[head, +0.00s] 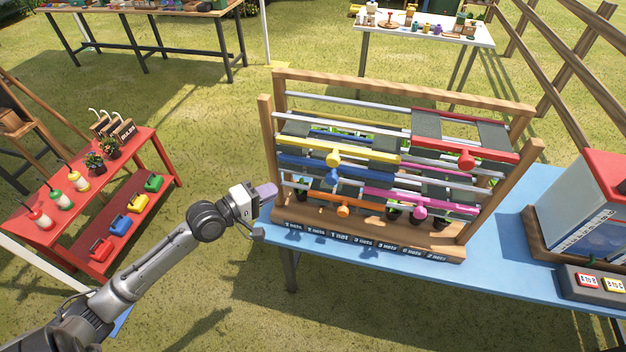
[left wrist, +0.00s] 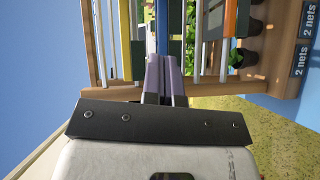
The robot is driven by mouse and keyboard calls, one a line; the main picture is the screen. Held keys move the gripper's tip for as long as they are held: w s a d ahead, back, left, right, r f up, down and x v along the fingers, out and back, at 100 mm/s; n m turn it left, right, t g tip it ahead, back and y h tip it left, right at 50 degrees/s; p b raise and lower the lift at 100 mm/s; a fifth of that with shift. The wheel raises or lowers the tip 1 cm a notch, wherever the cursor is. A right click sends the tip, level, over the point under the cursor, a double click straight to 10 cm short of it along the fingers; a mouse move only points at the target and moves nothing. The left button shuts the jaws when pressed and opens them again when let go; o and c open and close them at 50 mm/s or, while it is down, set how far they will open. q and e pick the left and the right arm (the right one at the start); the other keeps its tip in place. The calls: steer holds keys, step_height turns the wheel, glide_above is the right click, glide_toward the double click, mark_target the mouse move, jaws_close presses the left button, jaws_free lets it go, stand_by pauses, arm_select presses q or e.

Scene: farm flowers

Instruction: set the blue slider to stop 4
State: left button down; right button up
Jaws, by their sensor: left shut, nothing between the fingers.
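The blue slider (head: 350,176) is a long bar with a round knob on a rail of the wooden rack (head: 450,245). It sits in the left half of the rack, below a yellow slider. In the left wrist view, a blue bar (left wrist: 171,28) stands just beyond my fingertips. My left gripper (head: 270,189) is shut and empty, at the rack's left post; it also shows in the left wrist view (left wrist: 163,62). I cannot tell whether the fingertips touch the blue bar. My right gripper is not in view.
Yellow (head: 345,150), orange (head: 335,207), red (head: 465,157) and magenta (head: 425,201) sliders share the rack. Labels with net counts run along its front base. The rack stands on a blue table (head: 500,270). A red bench (head: 50,220) with small items stands left. Open grass lies in front.

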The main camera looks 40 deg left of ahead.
arm_select(q)
steer(key=d+x, duration=0.2)
steer(key=x, duration=1)
steer(key=shift+d+f+p, duration=0.25)
steer(key=shift+d+p, duration=0.1)
steer(key=shift+d, duration=0.15)
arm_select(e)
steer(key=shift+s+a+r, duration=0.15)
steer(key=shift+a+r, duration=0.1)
